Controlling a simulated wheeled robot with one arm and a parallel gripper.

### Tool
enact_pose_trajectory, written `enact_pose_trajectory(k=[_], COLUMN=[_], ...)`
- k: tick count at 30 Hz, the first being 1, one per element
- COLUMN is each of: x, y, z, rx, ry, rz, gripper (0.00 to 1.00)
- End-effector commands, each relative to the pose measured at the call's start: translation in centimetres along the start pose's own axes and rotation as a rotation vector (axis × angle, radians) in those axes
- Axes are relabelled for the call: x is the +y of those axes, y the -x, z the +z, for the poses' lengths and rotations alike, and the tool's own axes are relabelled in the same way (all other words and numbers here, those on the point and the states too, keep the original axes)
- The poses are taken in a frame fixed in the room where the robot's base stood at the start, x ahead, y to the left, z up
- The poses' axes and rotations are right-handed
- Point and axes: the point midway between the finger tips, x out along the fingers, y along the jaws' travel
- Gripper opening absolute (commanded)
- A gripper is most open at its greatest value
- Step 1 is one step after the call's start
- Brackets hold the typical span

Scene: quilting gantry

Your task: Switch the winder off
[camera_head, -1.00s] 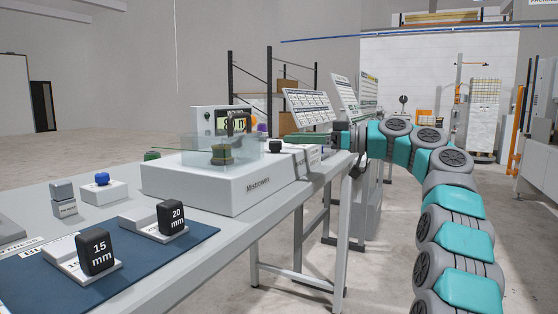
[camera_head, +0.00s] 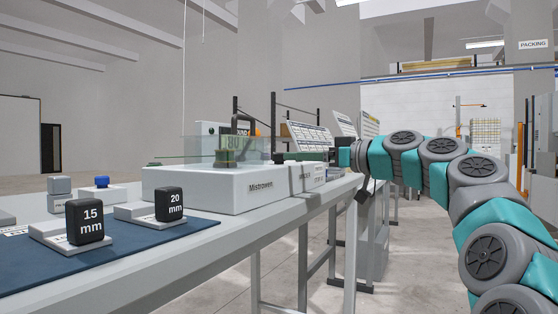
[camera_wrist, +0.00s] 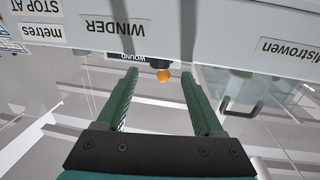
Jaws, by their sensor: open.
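The winder (camera_head: 195,190) is a long white box marked Mistrowen on the bench, with a clear guard and a green spool (camera_head: 226,158) on top. Its display (camera_head: 241,145) shows lit green digits, too blurred to read surely. In the wrist view, its front with the WINDER label (camera_wrist: 114,27) appears upside down. My gripper (camera_wrist: 160,72) is open and empty beside the winder. An orange ball (camera_wrist: 164,76) shows between its fingertips in that view, apart from both; whether it belongs to the winder is unclear. In the head view, my gripper (camera_head: 318,156) is at the winder's right end.
Blocks marked 15 mm (camera_head: 85,221) and 20 mm (camera_head: 169,204) stand on a blue mat (camera_head: 150,250) at the near left. A blue knob (camera_head: 102,181) is behind them. Sign boards (camera_head: 311,137) stand beyond the winder. The floor right of the bench is open.

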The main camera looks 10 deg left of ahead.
Motion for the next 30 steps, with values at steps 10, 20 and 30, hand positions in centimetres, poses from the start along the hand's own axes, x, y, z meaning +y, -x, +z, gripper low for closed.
enact_pose_trajectory(k=[10,20,30], x=[0.1,0.1,0.0], y=[-4.9,-6.9,-6.8], z=[-0.1,0.1,0.1], rx=[-0.001,0.0,0.0], ry=[0.001,-0.002,-0.001], rz=[0.001,-0.001,-0.001], gripper=[0.69,0.69,0.46])
